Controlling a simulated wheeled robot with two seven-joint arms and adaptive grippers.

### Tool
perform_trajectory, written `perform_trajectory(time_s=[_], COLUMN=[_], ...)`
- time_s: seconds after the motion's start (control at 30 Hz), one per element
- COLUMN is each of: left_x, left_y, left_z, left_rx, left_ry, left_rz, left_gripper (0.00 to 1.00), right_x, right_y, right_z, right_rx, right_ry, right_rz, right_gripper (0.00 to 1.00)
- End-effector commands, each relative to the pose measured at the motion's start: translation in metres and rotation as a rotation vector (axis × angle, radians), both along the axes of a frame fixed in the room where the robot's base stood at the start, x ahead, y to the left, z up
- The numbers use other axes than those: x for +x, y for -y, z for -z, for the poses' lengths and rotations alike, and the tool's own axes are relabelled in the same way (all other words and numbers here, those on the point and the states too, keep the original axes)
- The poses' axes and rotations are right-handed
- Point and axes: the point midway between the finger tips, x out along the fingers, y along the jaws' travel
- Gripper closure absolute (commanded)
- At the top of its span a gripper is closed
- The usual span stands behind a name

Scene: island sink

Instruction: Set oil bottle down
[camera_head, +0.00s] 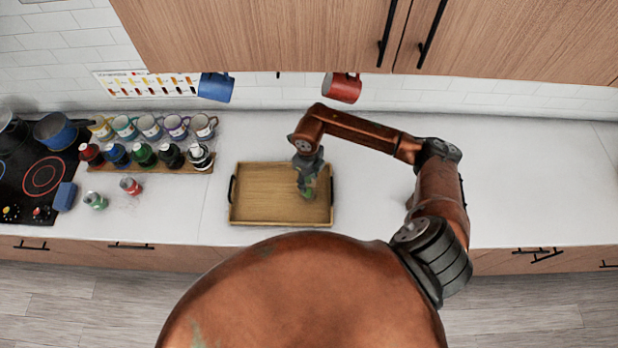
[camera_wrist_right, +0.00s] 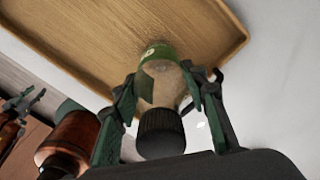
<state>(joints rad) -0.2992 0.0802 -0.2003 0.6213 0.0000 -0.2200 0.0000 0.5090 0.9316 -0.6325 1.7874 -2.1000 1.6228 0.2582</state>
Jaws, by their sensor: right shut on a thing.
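The oil bottle (camera_wrist_right: 160,82) has a clear body, a green band at its far end and a dark ribbed cap. My right gripper (camera_wrist_right: 160,90) is shut around it, one finger on each side. In the head view the right gripper (camera_head: 307,180) points down over the right part of the wooden tray (camera_head: 262,171), with a bit of the green bottle (camera_head: 308,192) showing below it. I cannot tell whether the bottle's base touches the tray. A small dark gripper at the left of the wrist view, probably my left gripper (camera_wrist_right: 22,103), is too small to read.
The tray has black handles and looks otherwise empty. Several capped bottles (camera_head: 144,154) and mugs (camera_head: 150,127) stand to the left. A red-topped jar (camera_head: 131,186) and a green jar (camera_head: 95,200) stand before them. The right counter (camera_head: 540,180) is clear.

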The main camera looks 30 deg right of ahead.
Motion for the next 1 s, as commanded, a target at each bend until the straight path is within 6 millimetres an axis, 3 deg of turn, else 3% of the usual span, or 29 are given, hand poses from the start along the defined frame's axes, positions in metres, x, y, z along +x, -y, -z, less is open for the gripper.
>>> perform_trajectory(time_s=[0.17, 0.2, 0.43, 0.83, 1.0], left_x=[0.0, 0.0, -0.001, -0.001, -0.001], left_y=[0.0, 0.0, 0.0, 0.0, 0.0], left_z=[0.004, 0.004, 0.003, -0.001, -0.012], left_rx=[0.0, 0.0, 0.0, 0.0, 0.0], left_ry=[0.0, -0.001, -0.001, -0.002, -0.002], left_rz=[0.0, 0.0, 0.0, 0.0, -0.001], left_gripper=[0.6, 0.6, 0.6, 0.6, 0.6], right_x=[0.0, 0.0, 0.0, 0.0, 0.0], right_y=[0.0, 0.0, 0.0, 0.0, 0.001], right_z=[0.003, 0.004, 0.003, -0.001, -0.023], right_rx=[0.0, 0.0, 0.0, 0.0, -0.001], right_ry=[0.0, -0.001, -0.001, -0.001, 0.0], right_rz=[0.0, 0.0, 0.0, 0.0, -0.001], right_gripper=[0.98, 0.59, 0.43, 0.42, 0.42])
